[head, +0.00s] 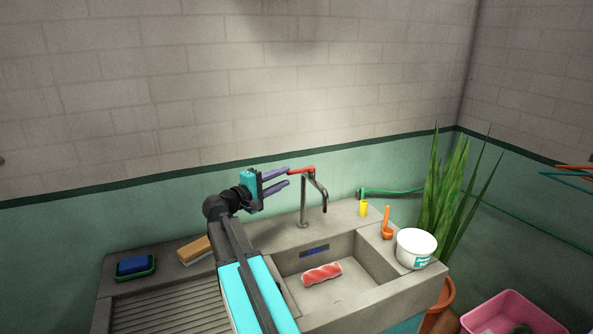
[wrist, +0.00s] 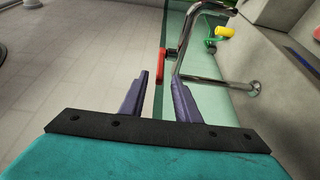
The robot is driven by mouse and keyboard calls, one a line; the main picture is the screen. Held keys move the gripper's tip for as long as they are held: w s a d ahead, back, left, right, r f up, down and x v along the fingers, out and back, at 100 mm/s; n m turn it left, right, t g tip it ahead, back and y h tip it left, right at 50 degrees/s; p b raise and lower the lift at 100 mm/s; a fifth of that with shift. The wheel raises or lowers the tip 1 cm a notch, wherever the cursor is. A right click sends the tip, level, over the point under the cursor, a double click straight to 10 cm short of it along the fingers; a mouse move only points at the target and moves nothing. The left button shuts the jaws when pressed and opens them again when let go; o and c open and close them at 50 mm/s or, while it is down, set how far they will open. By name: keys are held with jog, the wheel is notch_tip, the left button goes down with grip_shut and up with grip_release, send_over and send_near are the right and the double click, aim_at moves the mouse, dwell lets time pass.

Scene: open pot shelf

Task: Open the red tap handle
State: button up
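The red tap handle (head: 301,170) sits on top of the grey metal tap (head: 304,205) behind the sink and points left. In the wrist view the red handle (wrist: 162,67) lies just ahead of and between my two fingertips, beside the chrome tap (wrist: 182,45). My gripper (head: 287,177) is open, its purple fingers pointing right toward the handle. In the head view the upper fingertip meets the handle's left end in outline; I cannot tell whether they touch. The open fingers also show in the wrist view (wrist: 160,77), with nothing held between them.
A brush (head: 194,249) and a blue sponge (head: 132,265) lie left.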

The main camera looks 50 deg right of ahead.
aim_at(292, 173)
jog(key=shift+d+p, duration=0.75)
jog(key=shift+d, duration=2.55)
grip_shut()
